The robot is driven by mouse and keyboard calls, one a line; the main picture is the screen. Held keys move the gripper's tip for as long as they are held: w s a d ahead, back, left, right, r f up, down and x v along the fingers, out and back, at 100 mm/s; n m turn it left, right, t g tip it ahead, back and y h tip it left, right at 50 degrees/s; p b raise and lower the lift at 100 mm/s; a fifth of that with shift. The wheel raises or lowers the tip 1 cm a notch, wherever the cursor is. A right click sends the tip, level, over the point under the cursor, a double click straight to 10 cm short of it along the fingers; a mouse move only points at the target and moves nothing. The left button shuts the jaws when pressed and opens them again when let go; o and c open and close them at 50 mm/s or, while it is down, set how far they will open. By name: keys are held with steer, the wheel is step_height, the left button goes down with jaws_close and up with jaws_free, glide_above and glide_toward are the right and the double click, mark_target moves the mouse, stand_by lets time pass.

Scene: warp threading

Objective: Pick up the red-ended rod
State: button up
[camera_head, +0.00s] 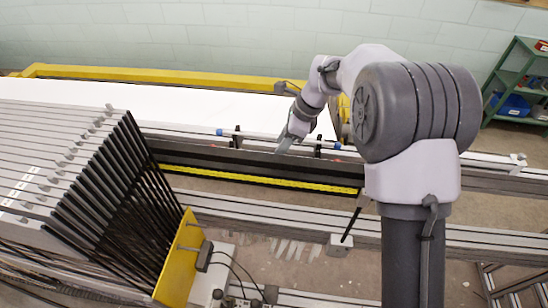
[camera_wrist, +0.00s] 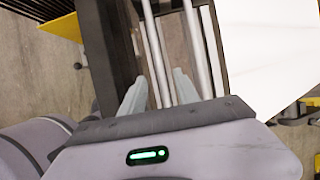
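A thin pale rod (camera_head: 262,135) lies along the rail in the head view, held on small black supports. My gripper (camera_head: 282,148) is over the middle of this rod, pointing down. In the wrist view my gripper (camera_wrist: 157,90) has its two fingers apart, with pale bars (camera_wrist: 155,50) running lengthwise between and beside them. Nothing is visibly clamped. No red end shows in the wrist view, and I cannot tell whether the fingers touch the rod.
Black supports (camera_head: 318,146) stand on the rail near my gripper. A white sheet (camera_head: 160,98) lies behind the rail. A dark rack of slanted bars (camera_head: 125,190) with a yellow plate (camera_head: 180,262) stands at left. A green shelf (camera_head: 512,75) is far right.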

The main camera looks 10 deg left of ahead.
steer(key=b+x, duration=0.1)
steer(key=x, duration=0.3)
steer(key=shift+f, duration=0.2)
steer(key=shift+r, duration=0.15)
steer(key=shift+c, duration=0.7)
jaws_close()
